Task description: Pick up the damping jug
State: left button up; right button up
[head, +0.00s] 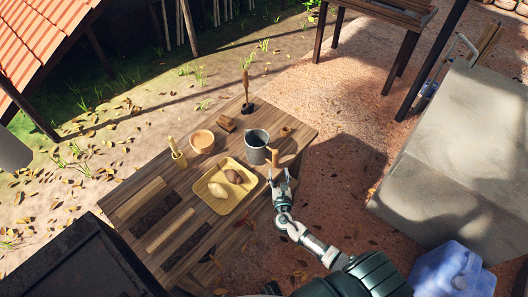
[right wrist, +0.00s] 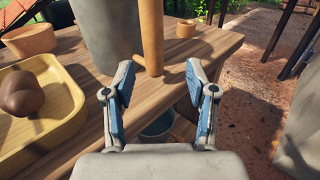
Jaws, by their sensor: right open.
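The damping jug, a grey metal vessel (head: 256,146) with an upright wooden handle (head: 275,157), stands on the wooden table near its right edge. In the right wrist view the jug's grey body (right wrist: 103,38) is cut off at the top, and its handle (right wrist: 151,38) stands just beyond the fingertips. My right gripper (head: 280,178) is open and empty at the table's near right edge, in front of the handle. In the right wrist view its two fingers (right wrist: 160,78) are spread to either side of the handle's lower end, apart from it. My left gripper is not in view.
The wooden table (head: 300,131) ends just right of the jug, with open ground beyond.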

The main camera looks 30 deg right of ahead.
aim_at(274, 164)
jog(key=shift+w+d+r, duration=0.1)
jog(key=shift+w+r, duration=0.05)
jog(key=shift+w, duration=0.95)
jog(key=x, duration=0.4)
jog(key=shift+w+a, duration=0.25)
jog(key=shift+w+d, duration=0.15)
jog(key=shift+d, duration=0.1)
jog(key=shift+d+f, duration=0.25)
jog(key=shift+d, duration=0.1)
jog(key=c, duration=0.3)
jog(key=shift+a, duration=0.1)
grip_shut()
jog(key=shift+a+r, duration=0.15)
jog(key=shift+a, duration=0.2)
